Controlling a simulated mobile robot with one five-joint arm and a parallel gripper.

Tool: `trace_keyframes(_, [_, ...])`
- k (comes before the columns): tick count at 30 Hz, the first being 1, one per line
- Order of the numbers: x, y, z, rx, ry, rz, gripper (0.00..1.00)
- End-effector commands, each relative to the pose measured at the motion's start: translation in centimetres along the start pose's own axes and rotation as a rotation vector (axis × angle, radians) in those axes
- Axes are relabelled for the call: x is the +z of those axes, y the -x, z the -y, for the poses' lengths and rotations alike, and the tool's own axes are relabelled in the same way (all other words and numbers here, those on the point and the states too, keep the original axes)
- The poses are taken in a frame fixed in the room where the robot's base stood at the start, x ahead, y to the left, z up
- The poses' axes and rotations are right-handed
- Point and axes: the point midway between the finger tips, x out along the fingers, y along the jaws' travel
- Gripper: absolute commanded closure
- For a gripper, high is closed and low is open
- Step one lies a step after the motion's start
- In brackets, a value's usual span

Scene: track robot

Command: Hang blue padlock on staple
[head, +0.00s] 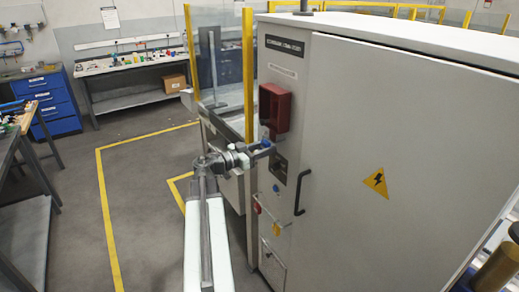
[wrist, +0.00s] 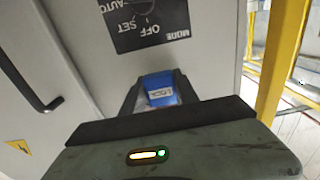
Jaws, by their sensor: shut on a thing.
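The blue padlock (wrist: 160,90) shows in the wrist view as a blue body with a pale label, held between the dark fingers of my gripper (wrist: 158,98). Its shackle cannot be made out. In the head view my gripper (head: 264,148) is shut on the padlock (head: 265,143), in front of the grey cabinet (head: 340,130), just below the red box. A dark mode switch plate (wrist: 150,20) lies beyond the padlock in the wrist view, and also shows right of my gripper in the head view (head: 280,168). I cannot make out the staple.
The open red box (head: 275,108) sticks out above my gripper. A black door handle (head: 302,192) is to the right. A red padlock-like item (head: 257,207) and a yellow one (head: 276,229) hang lower on the cabinet. Yellow-framed guarding (head: 248,75) stands behind; floor at left is clear.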

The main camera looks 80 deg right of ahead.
Motion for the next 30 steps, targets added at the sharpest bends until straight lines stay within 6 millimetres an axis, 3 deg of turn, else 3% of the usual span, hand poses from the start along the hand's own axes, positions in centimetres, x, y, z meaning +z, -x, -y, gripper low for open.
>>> trace_keyframes(4, [0.0,-1.4,0.0,0.002,0.0,0.0,1.0])
trace_keyframes(9, [1.4,-1.2,0.0,0.0,0.0,0.0,1.0])
trace_keyframes(21, [1.6,-1.1,0.0,0.0,0.0,0.0,1.0])
trace_keyframes(22, [1.6,-1.1,0.0,0.0,0.0,0.0,0.58])
trace_keyframes(24, [1.6,-1.1,0.0,0.0,0.0,0.0,0.39])
trace_keyframes(30, [1.6,-1.1,0.0,-0.001,0.0,0.0,0.39])
